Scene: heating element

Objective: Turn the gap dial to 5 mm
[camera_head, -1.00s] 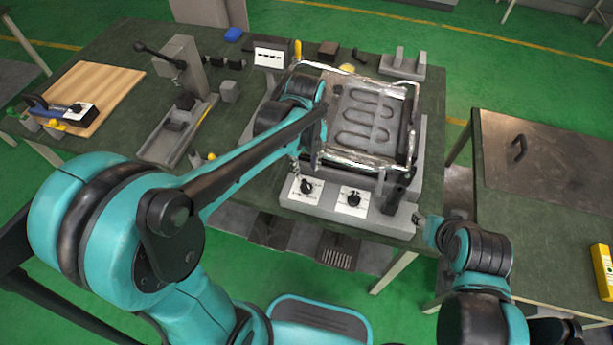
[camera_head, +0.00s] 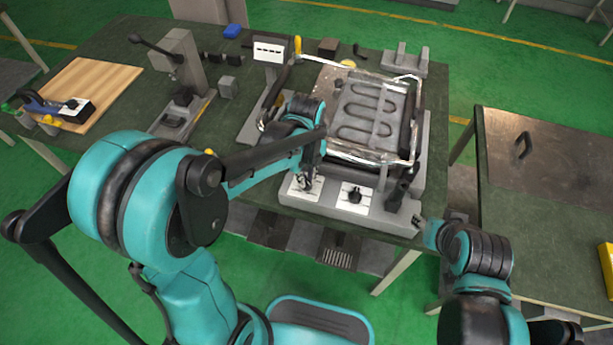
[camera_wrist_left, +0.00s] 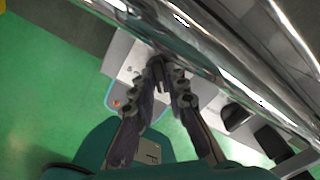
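Two dark dials sit on white plates on the front face of the grey heating fixture (camera_head: 330,206). I cannot read their labels or marks. The right dial (camera_head: 354,194) is clear of both grippers. My left gripper (camera_head: 307,182) is down at the left dial's white plate (camera_head: 292,188) and hides most of that dial. In the left wrist view, the fingertips (camera_wrist_left: 165,72) are close together with a dark knob (camera_wrist_left: 162,77) between them; I cannot tell if they press on it. My right gripper (camera_head: 420,221) is near the fixture's right front corner, its fingers too small to read.
A heating coil (camera_head: 368,112) lies in a shiny metal frame (camera_head: 370,159) just behind the dials; its bars pass close to my left gripper in the wrist view. A black handle (camera_head: 402,183) stands at the right.

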